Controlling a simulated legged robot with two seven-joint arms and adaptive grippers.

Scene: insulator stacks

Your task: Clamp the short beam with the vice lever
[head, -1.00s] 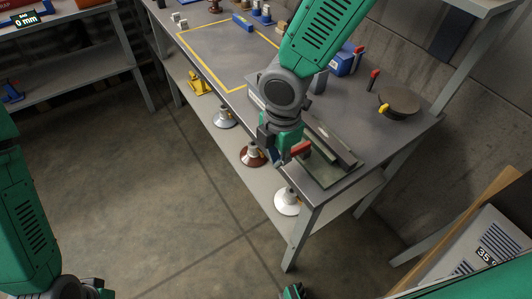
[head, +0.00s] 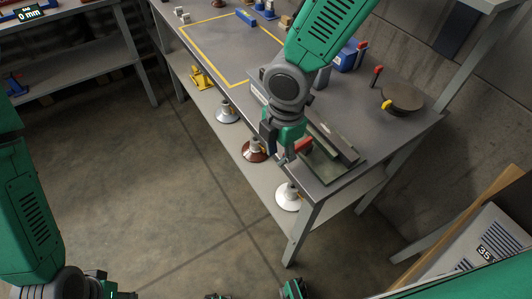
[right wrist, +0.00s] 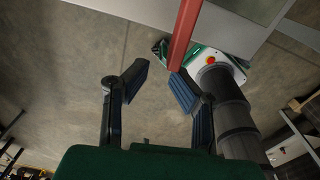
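The red lever (head: 303,146) shows at the front edge of the workbench, beside my right gripper (head: 277,152). In the right wrist view the lever is a long red bar (right wrist: 185,35). Its lower end is close to the right-hand finger of my right gripper (right wrist: 158,82). The two fingers stand wide apart with floor visible between them. I cannot tell whether a finger touches the lever. A long grey bar (head: 337,143) lies on the bench behind the lever, partly hidden by my right arm; I cannot tell whether it is the short beam. My left gripper (head: 118,294) is cut off at the lower left.
The workbench has a yellow-outlined area (head: 238,84), a blue box (head: 346,57) and a round dark disc (head: 404,97). Several insulators stand on the lower shelf, including a white one (head: 288,196). The floor at left is clear.

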